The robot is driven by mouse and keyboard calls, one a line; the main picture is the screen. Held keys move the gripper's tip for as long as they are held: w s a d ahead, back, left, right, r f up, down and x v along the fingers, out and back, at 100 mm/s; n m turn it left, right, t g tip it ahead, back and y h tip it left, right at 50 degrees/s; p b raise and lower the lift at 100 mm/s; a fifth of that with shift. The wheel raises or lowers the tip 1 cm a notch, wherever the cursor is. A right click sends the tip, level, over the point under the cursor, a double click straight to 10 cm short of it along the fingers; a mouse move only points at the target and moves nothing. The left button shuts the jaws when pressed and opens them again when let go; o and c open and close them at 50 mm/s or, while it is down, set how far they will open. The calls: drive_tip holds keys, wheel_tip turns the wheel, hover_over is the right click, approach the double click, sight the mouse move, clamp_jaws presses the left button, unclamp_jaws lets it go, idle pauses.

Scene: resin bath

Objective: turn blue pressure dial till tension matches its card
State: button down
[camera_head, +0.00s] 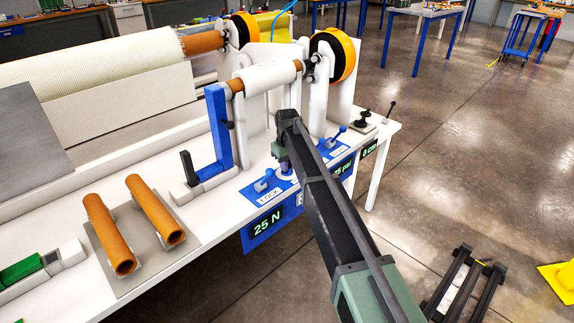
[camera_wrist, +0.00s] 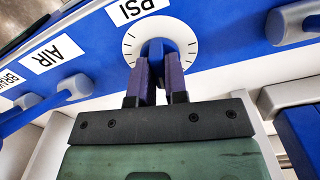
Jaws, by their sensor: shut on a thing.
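The blue pressure dial (camera_wrist: 158,48) sits on a white round scale with black tick marks, under a label reading PSI, in the wrist view. My gripper (camera_wrist: 158,72) is shut on the dial's blue grip, one dark finger on each side. In the head view my arm covers most of the dial, and only part of its white scale (camera_head: 287,174) shows. A dark display (camera_head: 267,223) on the blue front panel reads 25 N in green. Another display (camera_head: 343,168) is partly covered by my arm; its text ends in 5 psi. I cannot make out a separate tension card.
Blue levers stand close to the dial, one by the AIR label (camera_wrist: 53,53) and one by the LOCK label (camera_head: 268,195). A blue upright bracket (camera_head: 217,130) stands behind, near a white roll (camera_head: 268,77). Two brown tubes (camera_head: 155,210) lie on a plate at left.

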drive_tip(key=shift+m, duration=1.6)
drive_tip(key=c, duration=1.1)
unclamp_jaws()
drive_tip(key=shift+c, duration=0.2)
wheel_tip(320, 180, up, 11)
drive_tip(key=p, duration=1)
drive_tip(key=shift+f+p, duration=0.15)
drive_tip(key=shift+p, duration=0.2)
